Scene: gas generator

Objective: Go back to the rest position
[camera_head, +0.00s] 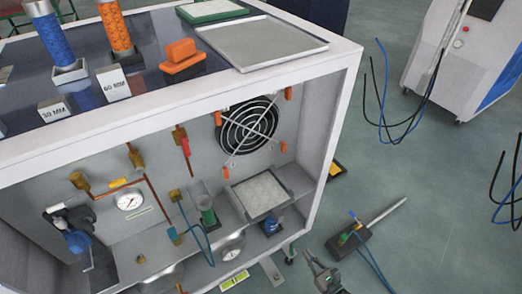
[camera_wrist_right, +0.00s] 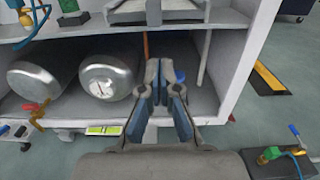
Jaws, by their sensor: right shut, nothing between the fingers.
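My right gripper (camera_head: 324,272) shows at the bottom edge of the head view, in front of the generator cabinet (camera_head: 344,110). In the right wrist view, its fingers (camera_wrist_right: 160,78) with blue inner pads point toward the open lower shelf. The fingers are shut with nothing between them. The gripper appears apart from the cabinet. My left gripper is not in view.
The cabinet holds a fan (camera_head: 247,126), a gauge (camera_head: 130,201), pipes and valves. Metal cylinders (camera_wrist_right: 108,82) lie on its lower shelf.

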